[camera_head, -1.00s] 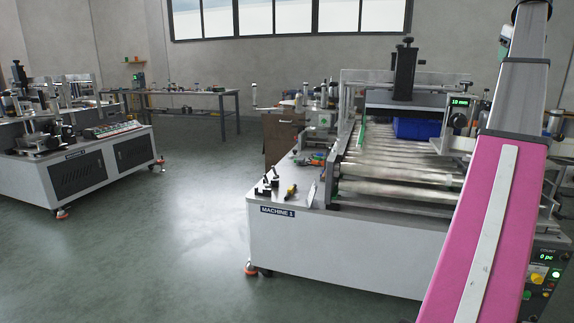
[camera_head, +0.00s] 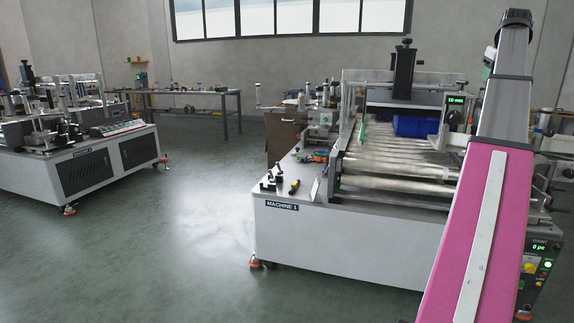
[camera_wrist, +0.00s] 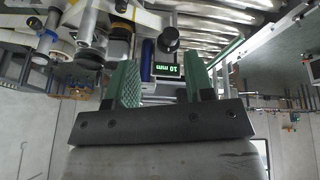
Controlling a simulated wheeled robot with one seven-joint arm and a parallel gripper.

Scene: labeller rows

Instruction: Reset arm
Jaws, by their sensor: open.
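My arm, a pink link with a white strip and a grey upper link, rises on the right of the head view. My gripper shows in the wrist view (camera_wrist: 165,85), with two green-padded fingers apart and nothing between them. The wrist picture is upside down. Past the fingers are a display reading 10 mm (camera_wrist: 182,71) and the metal rollers (camera_wrist: 205,35). In the head view the gripper's fingers are not visible.
Machine 1 (camera_head: 340,240) stands close in front, with rollers (camera_head: 400,170), a blue bin (camera_head: 415,126) and small tools on its left corner. Another machine (camera_head: 75,175) stands at the left. A workbench (camera_head: 190,95) is at the back. The floor (camera_head: 190,230) between the machines is clear.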

